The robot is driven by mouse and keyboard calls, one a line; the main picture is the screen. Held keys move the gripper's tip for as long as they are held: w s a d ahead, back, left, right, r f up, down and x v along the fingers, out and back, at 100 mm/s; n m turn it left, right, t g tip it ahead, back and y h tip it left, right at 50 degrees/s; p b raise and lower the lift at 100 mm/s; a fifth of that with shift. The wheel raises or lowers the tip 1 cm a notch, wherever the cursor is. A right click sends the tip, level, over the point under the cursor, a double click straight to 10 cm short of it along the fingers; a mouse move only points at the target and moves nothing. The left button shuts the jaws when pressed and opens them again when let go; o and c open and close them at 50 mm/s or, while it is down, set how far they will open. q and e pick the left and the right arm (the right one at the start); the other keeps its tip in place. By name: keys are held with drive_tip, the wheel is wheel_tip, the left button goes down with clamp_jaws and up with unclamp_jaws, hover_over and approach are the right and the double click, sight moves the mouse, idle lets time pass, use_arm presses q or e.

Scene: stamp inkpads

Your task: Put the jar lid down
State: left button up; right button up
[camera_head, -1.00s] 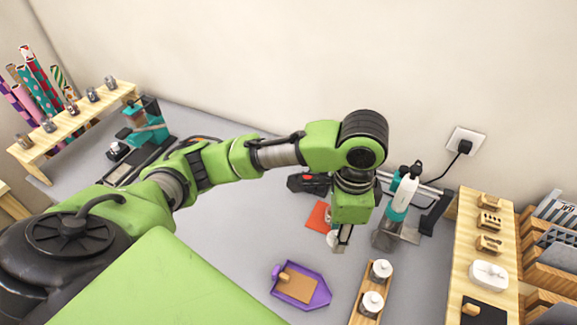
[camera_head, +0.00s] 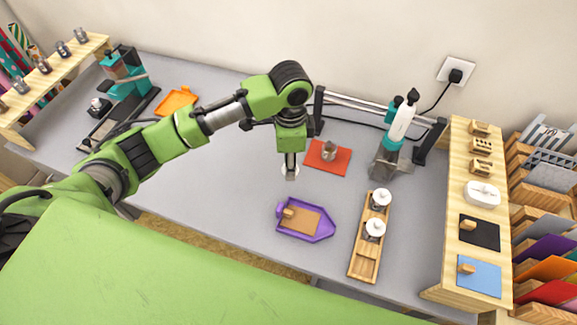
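My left gripper (camera_head: 291,174) points down over the grey table, left of the red mat. It is shut on a small white jar lid (camera_head: 284,170), partly hidden behind the fingers. I cannot tell whether the lid touches the table. A small grey jar (camera_head: 329,151) without a white lid stands on the red mat (camera_head: 338,167). Two jars with white lids (camera_head: 380,197) (camera_head: 374,229) stand in a wooden tray (camera_head: 364,268). My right gripper is not in view.
A purple tray (camera_head: 323,235) with a brown pad lies in front of the gripper. A wooden shelf (camera_head: 450,236) is at right.

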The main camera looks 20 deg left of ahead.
use_arm(q)
drive_tip(key=shift+w+a+f, duration=0.15)
drive_tip(key=shift+w+f, duration=0.35)
drive_tip(key=shift+f, duration=0.15)
drive_tip(key=shift+w+a+f, duration=0.15)
drive_tip(key=shift+w+f, duration=0.3)
drive_tip(key=shift+f, duration=0.15)
drive_tip(key=shift+w+a+f+p, duration=0.1)
drive_tip(key=shift+f+p, duration=0.05)
drive_tip(key=shift+f, duration=0.75)
drive_tip(key=shift+w+a+f+p, duration=0.1)
drive_tip(key=shift+f+p, duration=0.05)
drive_tip(key=shift+f, duration=0.7)
drive_tip(key=shift+d+f, duration=0.1)
drive_tip(key=o, duration=0.7)
wheel_tip(320, 180, up, 12)
drive_tip(key=shift+s, duration=0.1)
